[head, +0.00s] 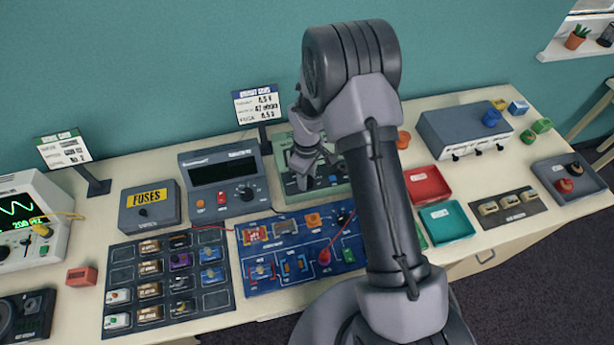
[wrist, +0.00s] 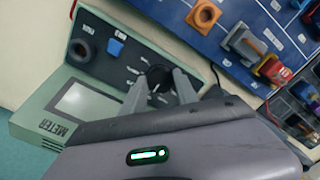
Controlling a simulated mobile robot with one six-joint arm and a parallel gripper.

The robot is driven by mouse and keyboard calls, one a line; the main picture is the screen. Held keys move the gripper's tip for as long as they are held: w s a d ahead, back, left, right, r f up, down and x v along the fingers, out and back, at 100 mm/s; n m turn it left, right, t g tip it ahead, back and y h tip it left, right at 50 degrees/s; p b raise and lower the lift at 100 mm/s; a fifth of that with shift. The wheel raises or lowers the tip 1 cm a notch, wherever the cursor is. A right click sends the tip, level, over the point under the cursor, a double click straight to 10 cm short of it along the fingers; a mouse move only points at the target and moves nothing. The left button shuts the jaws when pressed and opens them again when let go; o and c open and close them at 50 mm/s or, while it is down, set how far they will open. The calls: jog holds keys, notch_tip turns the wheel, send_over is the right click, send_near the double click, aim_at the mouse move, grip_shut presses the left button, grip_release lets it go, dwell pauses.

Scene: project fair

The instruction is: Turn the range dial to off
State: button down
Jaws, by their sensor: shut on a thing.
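The green meter (wrist: 50,100) lies face up in the wrist view, with its grey screen (wrist: 84,105) and the word METER on its front. Its black range dial (wrist: 158,74) sits on the dark panel among small white marks, too small to read. My gripper (wrist: 160,82) has one finger on each side of the dial and is shut on it. The fingers cover part of the dial, so I cannot tell its setting. In the head view my gripper (head: 318,178) is over the meter (head: 290,198), which my arm largely hides.
Next to the dial are a blue button (wrist: 115,46) and a black round socket (wrist: 80,50). A dark instrument (head: 223,178) stands left of the meter. The blue circuit board (head: 290,283) lies in front. Red (head: 428,186) and teal (head: 446,221) trays lie to the right.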

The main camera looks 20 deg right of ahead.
jog(key=c, duration=0.9)
grip_release()
jog(key=shift+r, duration=0.1)
notch_tip(320, 180, up, 17)
jog(key=p, duration=0.2)
jog(key=shift+r+p, duration=0.15)
jog(key=shift+p, duration=0.25)
jog(key=shift+r, duration=0.1)
